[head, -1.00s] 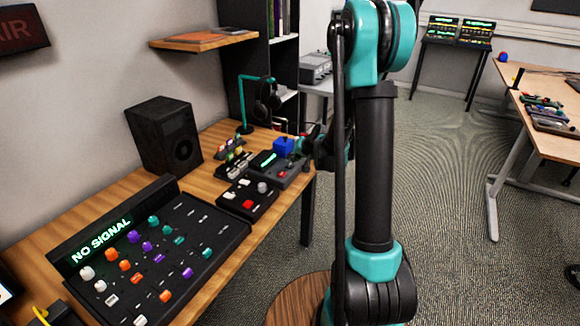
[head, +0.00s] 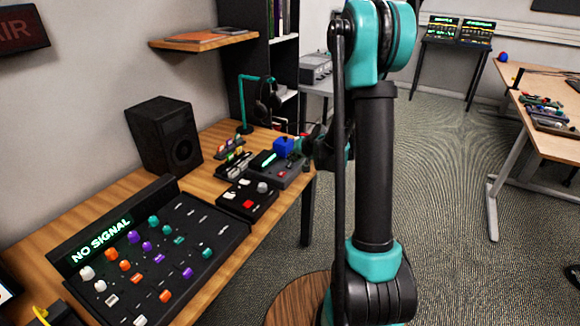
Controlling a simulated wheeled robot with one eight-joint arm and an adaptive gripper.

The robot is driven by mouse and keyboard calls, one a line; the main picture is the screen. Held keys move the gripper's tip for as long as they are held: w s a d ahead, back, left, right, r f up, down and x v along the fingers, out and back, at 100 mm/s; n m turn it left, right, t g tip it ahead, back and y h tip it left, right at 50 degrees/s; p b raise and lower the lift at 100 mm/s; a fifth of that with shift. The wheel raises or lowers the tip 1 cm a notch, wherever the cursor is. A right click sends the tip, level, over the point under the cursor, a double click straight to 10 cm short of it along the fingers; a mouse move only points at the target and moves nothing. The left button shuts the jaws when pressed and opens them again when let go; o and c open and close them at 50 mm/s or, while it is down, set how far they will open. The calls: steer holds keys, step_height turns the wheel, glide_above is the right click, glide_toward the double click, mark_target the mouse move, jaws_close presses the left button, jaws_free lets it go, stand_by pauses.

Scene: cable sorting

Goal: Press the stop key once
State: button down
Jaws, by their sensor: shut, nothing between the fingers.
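A small black box (head: 258,208) on the wooden desk carries a red key (head: 248,204) and a pale round knob (head: 262,187). Behind it a dark grey device (head: 290,178) has a green lit display (head: 269,160) and a small red key (head: 281,174). My gripper (head: 304,147) is shut and empty, over the right edge of the desk beside a blue block (head: 284,146) at the grey device. My arm partly hides it, and I cannot tell whether it touches anything.
A large mixer (head: 205,262) with coloured knobs and a "NO SIGNAL" display (head: 101,240) fills the near desk. A black speaker (head: 165,136) and a teal headphone stand (head: 243,100) stand behind. A shelf (head: 203,40) hangs above. Carpeted floor on the right is open.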

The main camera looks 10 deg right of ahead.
mark_target(291, 166)
steer(key=shift+f, duration=0.15)
steer(key=shift+f, duration=0.3)
steer(key=shift+f, duration=0.35)
stand_by(0.6)
steer(key=shift+r, duration=0.8)
steer(key=shift+r, duration=2.55)
